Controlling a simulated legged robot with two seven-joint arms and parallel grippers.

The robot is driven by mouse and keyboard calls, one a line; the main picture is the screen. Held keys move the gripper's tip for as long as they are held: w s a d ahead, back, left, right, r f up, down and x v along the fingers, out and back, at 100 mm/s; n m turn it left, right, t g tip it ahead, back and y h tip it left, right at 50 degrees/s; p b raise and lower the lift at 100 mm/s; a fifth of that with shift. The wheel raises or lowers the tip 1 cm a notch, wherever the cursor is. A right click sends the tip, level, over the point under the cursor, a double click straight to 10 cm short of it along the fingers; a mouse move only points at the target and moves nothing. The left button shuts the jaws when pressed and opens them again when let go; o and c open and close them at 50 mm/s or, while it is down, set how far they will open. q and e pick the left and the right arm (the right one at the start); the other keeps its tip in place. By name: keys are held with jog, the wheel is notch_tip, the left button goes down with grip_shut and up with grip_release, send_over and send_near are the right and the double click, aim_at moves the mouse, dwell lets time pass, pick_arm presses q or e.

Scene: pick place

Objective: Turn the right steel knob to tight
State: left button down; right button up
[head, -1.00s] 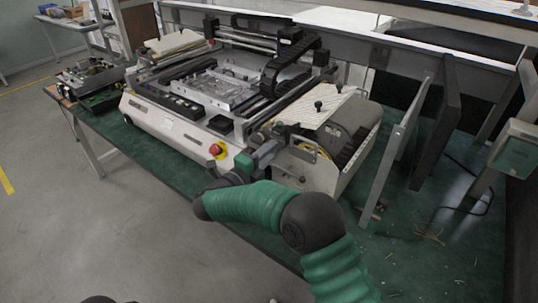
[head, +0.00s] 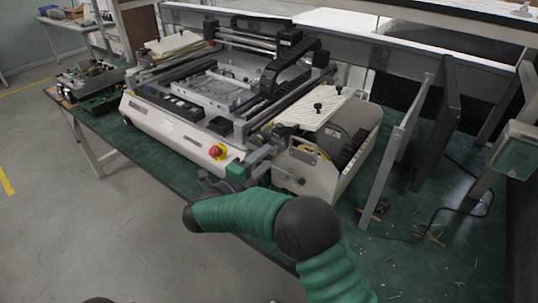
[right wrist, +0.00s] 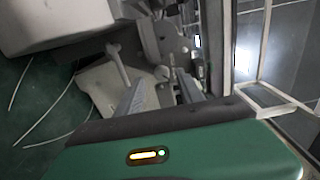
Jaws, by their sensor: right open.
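A small steel knob on a short stem (head: 300,181) sticks out of the pale front panel at the right end of the machine. In the right wrist view, a round steel knob (right wrist: 162,73) shows just past and between my fingertips, and another rod with a rounded end (right wrist: 113,50) stands to its left. I cannot tell which of these matches the head view knob. My right gripper (head: 270,152) is open, in front of the machine, left of that panel; its two grey fingers (right wrist: 160,88) are apart with nothing between them. My left gripper is not in view.
The pale machine (head: 165,125) stands on a green bench top, with a red emergency button (head: 217,151) left of my right gripper. Two black knobs stand on a white plate (head: 312,105). Upright grey panels (head: 400,140) and a loose cable (head: 460,205) are to the right.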

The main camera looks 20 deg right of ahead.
jog(key=v, duration=1.4)
jog(key=shift+w+d, duration=0.1)
